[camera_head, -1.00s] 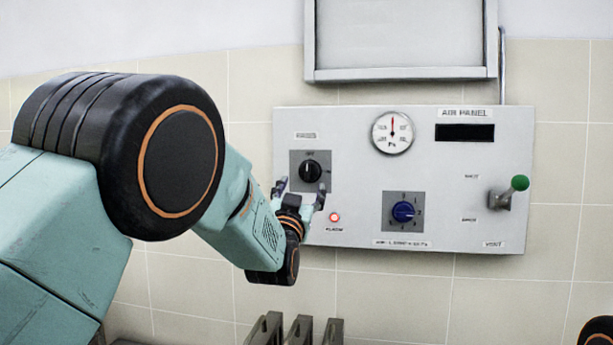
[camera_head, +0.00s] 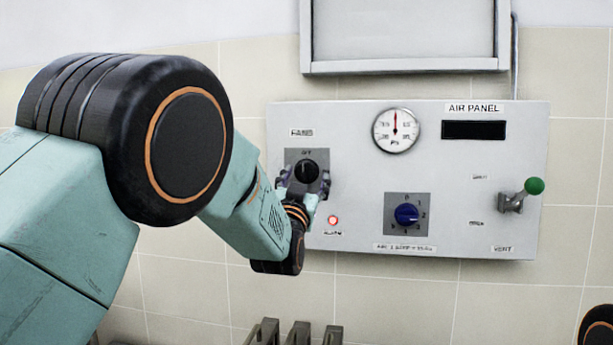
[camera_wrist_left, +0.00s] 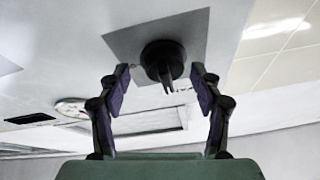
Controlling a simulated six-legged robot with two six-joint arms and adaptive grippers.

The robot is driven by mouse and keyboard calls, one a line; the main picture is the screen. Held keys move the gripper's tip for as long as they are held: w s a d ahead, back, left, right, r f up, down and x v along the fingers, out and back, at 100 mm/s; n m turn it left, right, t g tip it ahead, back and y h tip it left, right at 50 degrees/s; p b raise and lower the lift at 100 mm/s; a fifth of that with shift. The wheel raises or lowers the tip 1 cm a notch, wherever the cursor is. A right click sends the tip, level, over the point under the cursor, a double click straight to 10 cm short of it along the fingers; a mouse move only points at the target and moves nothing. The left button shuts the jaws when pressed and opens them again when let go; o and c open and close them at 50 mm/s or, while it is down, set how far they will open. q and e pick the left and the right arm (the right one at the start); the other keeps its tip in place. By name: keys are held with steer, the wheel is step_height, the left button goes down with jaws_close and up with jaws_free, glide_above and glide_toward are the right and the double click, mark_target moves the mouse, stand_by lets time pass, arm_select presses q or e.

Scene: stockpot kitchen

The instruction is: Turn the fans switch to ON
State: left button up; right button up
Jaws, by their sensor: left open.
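The fans switch (camera_head: 306,171) is a black rotary knob on a dark grey square plate, at the upper left of the grey air panel, under a "FANS" label. It also shows in the left wrist view (camera_wrist_left: 163,62), with its handle ridge pointing toward the gripper. My left gripper (camera_head: 304,182) is open at the knob, its fingers to either side. In the wrist view the two purple-padded fingers (camera_wrist_left: 162,90) flank the knob with gaps, and nothing is held. The end of my right arm shows only as a dark rounded part at the lower right; its gripper is out of view.
The air panel (camera_head: 350,235) also bears a pressure gauge (camera_head: 396,131), a blue rotary knob (camera_head: 406,214), a lit red alarm lamp (camera_head: 333,220) and a green-tipped lever (camera_head: 533,186). A dark display (camera_head: 473,130) sits at upper right. Grey uprights (camera_head: 300,334) stand below the panel.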

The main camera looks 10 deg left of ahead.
arm_select(q)
steer(key=shift+s+a+r, duration=0.25)
steer(key=shift+a, duration=0.1)
steer(key=shift+w+a, duration=0.1)
steer(key=shift+w+f, duration=0.3)
steer(key=shift+w, duration=0.1)
steer(key=shift+c, duration=0.4)
steer(key=shift+d, duration=0.3)
steer(key=shift+c, duration=0.9)
steer(key=shift+d, duration=0.1)
steer(key=shift+c, duration=0.7)
steer(key=shift+s+a+r, duration=0.2)
steer(key=shift+s, duration=0.2)
steer(key=c, duration=0.3)
steer(key=shift+a, duration=0.1)
steer(key=shift+c, duration=0.8)
steer(key=c, duration=0.3)
